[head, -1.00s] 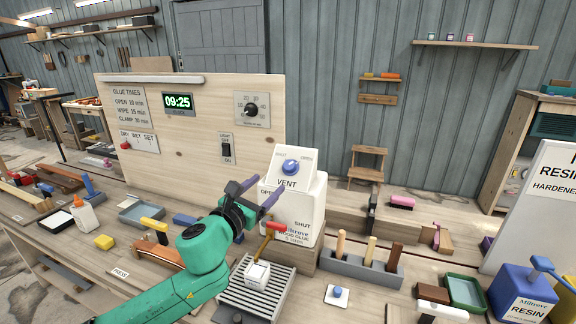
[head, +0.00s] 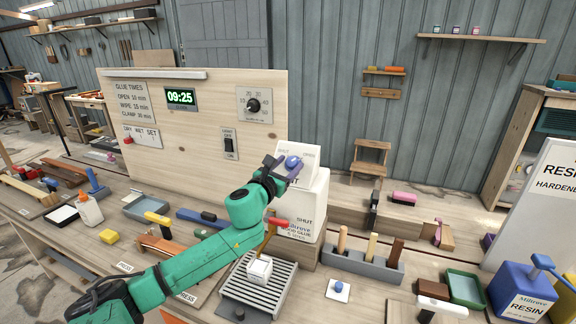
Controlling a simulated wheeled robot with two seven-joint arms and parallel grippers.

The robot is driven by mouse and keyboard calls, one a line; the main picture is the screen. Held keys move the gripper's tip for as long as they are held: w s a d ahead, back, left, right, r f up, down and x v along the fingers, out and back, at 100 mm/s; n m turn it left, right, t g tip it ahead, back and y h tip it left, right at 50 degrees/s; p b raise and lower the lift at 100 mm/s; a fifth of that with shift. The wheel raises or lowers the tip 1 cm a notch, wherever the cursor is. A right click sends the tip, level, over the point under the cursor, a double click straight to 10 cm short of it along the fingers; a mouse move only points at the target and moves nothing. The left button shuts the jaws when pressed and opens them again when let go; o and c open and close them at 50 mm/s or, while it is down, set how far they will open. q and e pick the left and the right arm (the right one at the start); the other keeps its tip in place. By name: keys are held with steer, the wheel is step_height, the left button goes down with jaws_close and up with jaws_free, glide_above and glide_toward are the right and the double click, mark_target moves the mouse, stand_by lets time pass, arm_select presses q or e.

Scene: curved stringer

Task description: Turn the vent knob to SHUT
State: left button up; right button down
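The vent knob (head: 293,162) is a round blue knob on the sloped face of a white vent box (head: 311,172) on top of the white glue dispenser (head: 312,205). SHUT is printed at the upper left of that face and OPEN at the upper right. The knob's pointer direction is too small to tell. My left gripper (head: 284,167) is at the knob, with its dark and purple fingers close around its left and lower sides. It covers part of the VENT label. Whether the fingers press on the knob cannot be told. My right gripper is not in view.
A grey holder (head: 355,264) with wooden handles stands to the right. A wooden panel (head: 190,140) with clock, dial and switch stands behind left.

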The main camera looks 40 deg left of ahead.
arm_select(q)
jaws_close()
